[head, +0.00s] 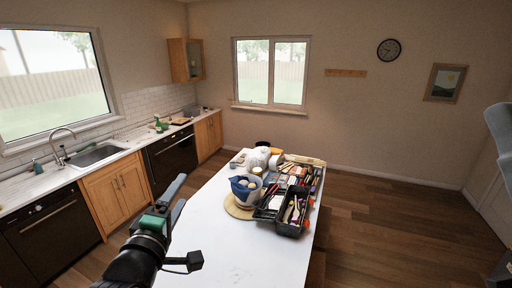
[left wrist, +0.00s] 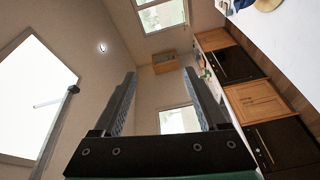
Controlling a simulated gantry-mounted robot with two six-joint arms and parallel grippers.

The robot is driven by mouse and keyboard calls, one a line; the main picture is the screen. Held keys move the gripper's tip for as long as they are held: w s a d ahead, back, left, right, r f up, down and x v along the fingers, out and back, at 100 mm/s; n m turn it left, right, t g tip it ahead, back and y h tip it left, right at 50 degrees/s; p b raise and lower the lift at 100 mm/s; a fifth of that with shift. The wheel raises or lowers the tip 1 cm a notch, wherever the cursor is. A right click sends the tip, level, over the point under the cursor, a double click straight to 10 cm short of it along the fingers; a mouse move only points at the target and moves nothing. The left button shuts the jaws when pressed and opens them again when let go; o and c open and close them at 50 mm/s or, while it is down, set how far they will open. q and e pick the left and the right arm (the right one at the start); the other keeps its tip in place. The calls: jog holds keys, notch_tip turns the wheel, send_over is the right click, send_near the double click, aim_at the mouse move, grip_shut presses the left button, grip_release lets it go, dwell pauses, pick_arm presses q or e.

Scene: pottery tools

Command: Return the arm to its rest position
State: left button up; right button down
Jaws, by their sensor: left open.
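My left gripper (head: 180,191) is raised at the lower left of the head view, in front of the white table's left edge. Its two fingers are apart with nothing between them. In the left wrist view the open fingers (left wrist: 160,90) point toward the far wall and a window, away from the tabletop. A grey part of my right arm shows at the right edge of the head view. My right gripper cannot be made out.
The white table (head: 215,253) carries a black tool tray (head: 292,229), a blue-and-white bowl (head: 244,187) on a round wooden board (head: 236,208), and pottery tools. A sink counter (head: 40,186) runs along the left wall. The table's near part is bare.

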pick_arm(q)
jog(key=s+a+r+m+t+h, duration=0.1)
jog(key=s+r+m+t, duration=0.8)
jog(key=s+r+m, duration=0.7)
jog(key=shift+s+r, duration=3.65)
jog(key=shift+s, duration=0.45)
